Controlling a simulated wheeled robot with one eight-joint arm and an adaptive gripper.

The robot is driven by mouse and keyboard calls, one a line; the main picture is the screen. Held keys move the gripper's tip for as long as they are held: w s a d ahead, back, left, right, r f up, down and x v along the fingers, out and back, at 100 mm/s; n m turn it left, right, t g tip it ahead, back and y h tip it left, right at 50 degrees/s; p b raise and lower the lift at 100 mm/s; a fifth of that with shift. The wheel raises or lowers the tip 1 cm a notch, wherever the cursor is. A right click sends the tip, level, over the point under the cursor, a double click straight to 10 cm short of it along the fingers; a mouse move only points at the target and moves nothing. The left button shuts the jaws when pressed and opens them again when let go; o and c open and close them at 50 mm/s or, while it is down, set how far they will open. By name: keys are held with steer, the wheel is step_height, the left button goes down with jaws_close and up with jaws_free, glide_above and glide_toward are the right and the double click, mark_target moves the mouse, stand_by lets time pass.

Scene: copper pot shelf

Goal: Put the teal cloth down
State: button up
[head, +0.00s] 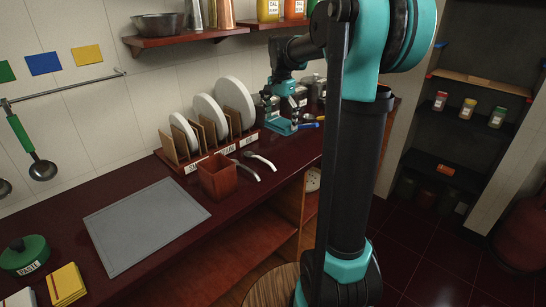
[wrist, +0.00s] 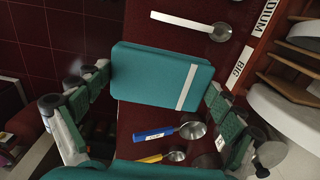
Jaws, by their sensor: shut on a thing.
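The teal cloth (wrist: 150,80) is a folded rectangle with one white stripe. In the wrist view it fills the space between the two fingers of my gripper (wrist: 162,92), which are shut on its side edges. In the head view my gripper (head: 283,105) points down over the back part of the dark red counter, and the cloth (head: 277,127) shows low beneath it. I cannot tell whether the cloth touches the counter.
Blue-handled (wrist: 155,134) and yellow-handled (wrist: 152,159) spoons lie close to the cloth. A plate rack (head: 211,150) stands left of my gripper. A brown-red pot (head: 216,180) and a grey mat (head: 145,222) are nearer the front. The counter's open edge lies to the right.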

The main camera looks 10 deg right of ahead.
mark_target(280, 163)
step_height(280, 163, down, 14)
steer(key=shift+f, duration=0.15)
stand_by(0.3)
steer(key=shift+f, duration=0.1)
steer(key=o, duration=0.9)
